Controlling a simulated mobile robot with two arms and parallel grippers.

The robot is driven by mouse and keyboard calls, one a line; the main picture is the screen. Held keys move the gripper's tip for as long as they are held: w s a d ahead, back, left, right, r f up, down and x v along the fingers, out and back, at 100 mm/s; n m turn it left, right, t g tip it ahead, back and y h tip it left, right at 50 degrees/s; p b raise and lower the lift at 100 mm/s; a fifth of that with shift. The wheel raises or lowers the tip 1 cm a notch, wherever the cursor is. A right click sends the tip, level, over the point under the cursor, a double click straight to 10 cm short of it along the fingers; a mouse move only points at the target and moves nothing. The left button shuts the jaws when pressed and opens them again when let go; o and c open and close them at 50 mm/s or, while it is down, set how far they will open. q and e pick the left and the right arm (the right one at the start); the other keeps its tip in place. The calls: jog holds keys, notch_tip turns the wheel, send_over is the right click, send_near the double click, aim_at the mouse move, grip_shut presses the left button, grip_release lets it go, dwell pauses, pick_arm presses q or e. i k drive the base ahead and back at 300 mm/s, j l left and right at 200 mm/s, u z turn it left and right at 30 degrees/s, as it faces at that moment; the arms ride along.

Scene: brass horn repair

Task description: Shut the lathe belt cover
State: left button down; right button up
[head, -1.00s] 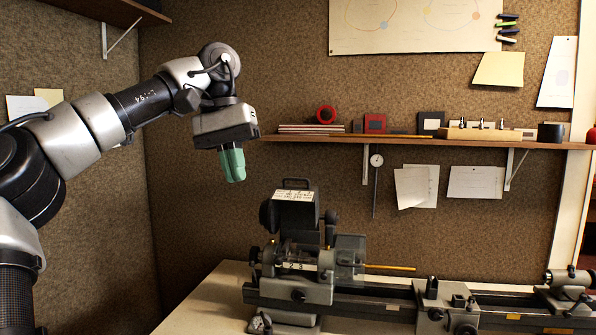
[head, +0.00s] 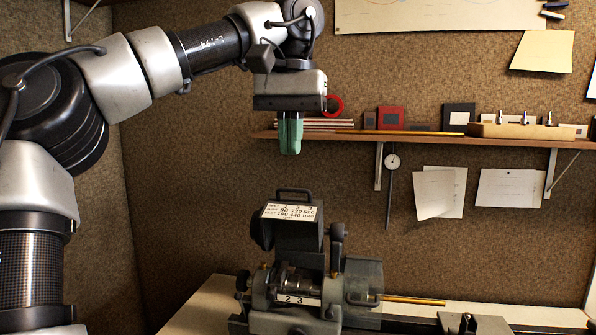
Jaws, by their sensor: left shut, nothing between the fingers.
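The lathe (head: 290,318) stands on the bench at the bottom of the head view. Its belt cover (head: 292,236) is swung up and open, a dark grey lid with a white speed chart (head: 291,212) and a handle (head: 295,191) on top. The pulleys (head: 302,283), marked 2 and 3, lie exposed below it. My left gripper (head: 290,151) has green fingers that are shut, empty and pointing down. In the picture it hangs above the cover's handle, with a clear gap between; its depth relative to the cover is hard to tell. My right gripper is not in view.
A wall shelf (head: 420,138) behind carries a red ring (head: 334,105), small frames and a wooden block (head: 520,131). A dial gauge (head: 392,163) and papers hang beneath it. A brass rod (head: 414,300) sticks out rightward from the lathe. Bare bench (head: 205,305) shows left of the lathe.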

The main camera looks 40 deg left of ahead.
aim_at(296, 225)
jog(key=i+j, duration=0.9)
jog(key=j, duration=0.2)
